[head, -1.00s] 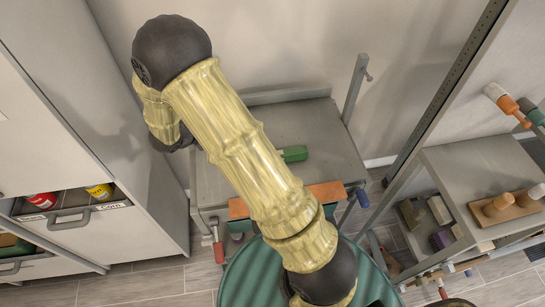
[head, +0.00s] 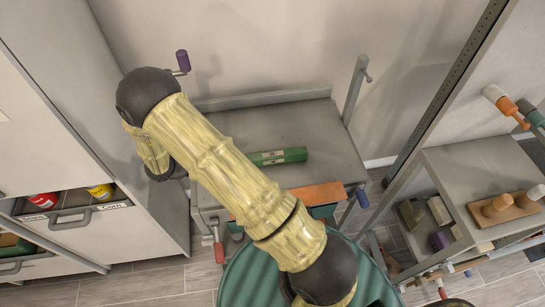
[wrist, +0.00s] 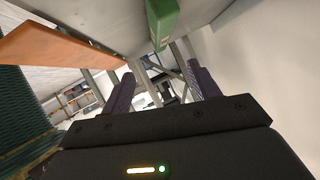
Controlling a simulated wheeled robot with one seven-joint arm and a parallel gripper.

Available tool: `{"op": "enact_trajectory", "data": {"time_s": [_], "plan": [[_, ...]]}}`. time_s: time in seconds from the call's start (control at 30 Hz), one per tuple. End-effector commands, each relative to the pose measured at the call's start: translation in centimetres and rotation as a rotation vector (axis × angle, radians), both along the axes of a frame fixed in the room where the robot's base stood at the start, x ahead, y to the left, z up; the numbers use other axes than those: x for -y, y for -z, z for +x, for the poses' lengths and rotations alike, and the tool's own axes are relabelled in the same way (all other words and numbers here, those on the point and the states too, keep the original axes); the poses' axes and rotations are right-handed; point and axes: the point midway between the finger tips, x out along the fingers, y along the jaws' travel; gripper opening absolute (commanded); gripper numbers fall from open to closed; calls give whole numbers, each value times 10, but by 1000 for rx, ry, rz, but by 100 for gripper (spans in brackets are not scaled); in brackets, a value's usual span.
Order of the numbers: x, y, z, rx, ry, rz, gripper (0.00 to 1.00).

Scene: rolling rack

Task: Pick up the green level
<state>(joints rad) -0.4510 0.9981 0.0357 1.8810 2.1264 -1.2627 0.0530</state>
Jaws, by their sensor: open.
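The green level (head: 280,156) lies on the grey top of the workbench (head: 310,120) in the head view. My arm crosses in front of the bench and hides part of its left side; the level's left end is close to the arm's edge. In the wrist view the green level (wrist: 163,22) shows at the top, beyond the fingers and apart from them. My gripper (wrist: 162,88) is open, with its two purple fingers apart and nothing between them.
An orange-brown board (head: 316,195) lies along the bench's front edge; the board also shows in the wrist view (wrist: 60,45). A shelf rack (head: 480,165) stands right, drawers (head: 75,205) left.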

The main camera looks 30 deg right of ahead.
Motion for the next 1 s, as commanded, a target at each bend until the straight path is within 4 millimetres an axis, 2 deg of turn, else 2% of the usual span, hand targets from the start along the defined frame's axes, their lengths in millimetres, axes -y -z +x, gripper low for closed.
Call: {"op": "enact_trajectory", "data": {"time_s": [0.1,0.5,0.63,1.0], "plan": [[21,8,0,-3,3,-2,61],[81,38,0,-2,1,-2,61],[88,43,0,0,1,0,61],[93,44,1,0,2,0,61]]}}
